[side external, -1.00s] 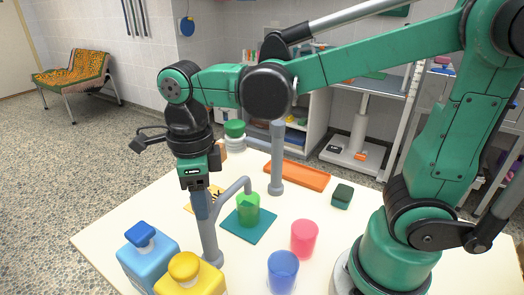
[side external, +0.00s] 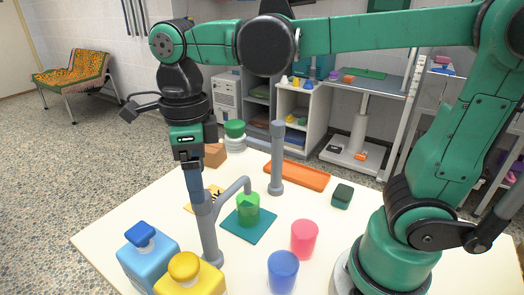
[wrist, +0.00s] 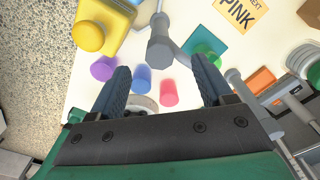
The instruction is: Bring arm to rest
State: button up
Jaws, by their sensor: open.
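My gripper (side external: 196,198) hangs pointing down over the table, in front of or just above the grey bent pipe (side external: 231,190) in the side view. A pink cup (side external: 304,239) and a blue cup (side external: 283,271) stand apart to the right, clear of my gripper. A purple cup (wrist: 103,68) shows in the wrist view, beside the left finger.
A blue bottle (side external: 147,257) and a yellow bottle (side external: 190,279) stand at the front left. A grey post (side external: 277,165), orange tray (side external: 300,175), dark green block (side external: 342,195) and green-lidded jar (side external: 235,135) are farther back. A yellow card (wrist: 240,12) reads "PINK".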

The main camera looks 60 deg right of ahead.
jog(key=shift+r, duration=0.7)
notch_tip(320, 180, down, 6)
jog(key=shift+r, duration=0.1)
jog(key=shift+n, duration=0.6)
